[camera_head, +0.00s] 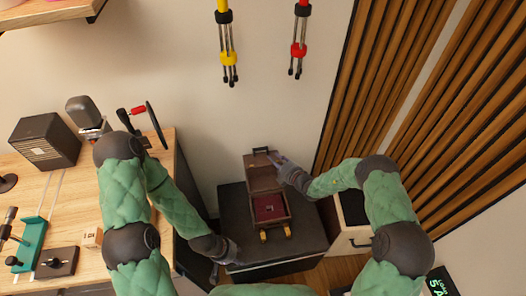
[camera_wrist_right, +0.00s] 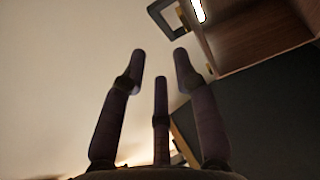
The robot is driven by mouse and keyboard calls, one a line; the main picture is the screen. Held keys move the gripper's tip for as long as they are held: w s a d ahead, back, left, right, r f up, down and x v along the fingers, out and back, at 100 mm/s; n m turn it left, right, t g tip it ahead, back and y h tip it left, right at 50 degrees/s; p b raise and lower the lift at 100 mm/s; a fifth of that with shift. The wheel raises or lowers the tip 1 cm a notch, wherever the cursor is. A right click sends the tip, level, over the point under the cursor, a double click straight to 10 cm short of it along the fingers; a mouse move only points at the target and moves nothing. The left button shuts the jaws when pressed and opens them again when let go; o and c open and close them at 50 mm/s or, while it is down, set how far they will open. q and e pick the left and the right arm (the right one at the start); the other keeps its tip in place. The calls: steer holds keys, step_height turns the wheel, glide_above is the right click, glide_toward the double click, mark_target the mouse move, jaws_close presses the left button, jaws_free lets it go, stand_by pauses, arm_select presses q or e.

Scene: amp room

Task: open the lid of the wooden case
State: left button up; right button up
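The wooden case (camera_head: 287,212) sits on a dark cabinet, with its red-lined inside showing. Its lid (camera_head: 262,177) stands raised at the back, with a dark handle (camera_head: 262,151) at its far edge. My right gripper (camera_head: 274,157) is at the right of the lid's far end; I cannot tell whether it touches. In the right wrist view its fingers (camera_wrist_right: 159,60) are spread with nothing between them. The lid (camera_wrist_right: 250,30) and handle (camera_wrist_right: 168,18) appear at upper right there, apart from the fingertips. My left gripper (camera_head: 214,275) hangs by the cabinet's front left; its fingers are too small to read.
The dark cabinet top (camera_head: 233,215) has bare room left of the case. A wooden desk (camera_head: 75,215) with a speaker (camera_head: 46,142) and microphone is at left. Slatted wall panels (camera_head: 375,80) rise at right. A light box-shaped unit (camera_head: 343,240) stands right of the cabinet.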

mark_target(261, 149)
steer(key=b+x, duration=0.3)
steer(key=x, duration=0.5)
steer(key=shift+a+f, duration=0.15)
steer(key=shift+f, duration=0.05)
steer(key=shift+x, duration=0.85)
steer(key=shift+r, duration=0.15)
jaws_close()
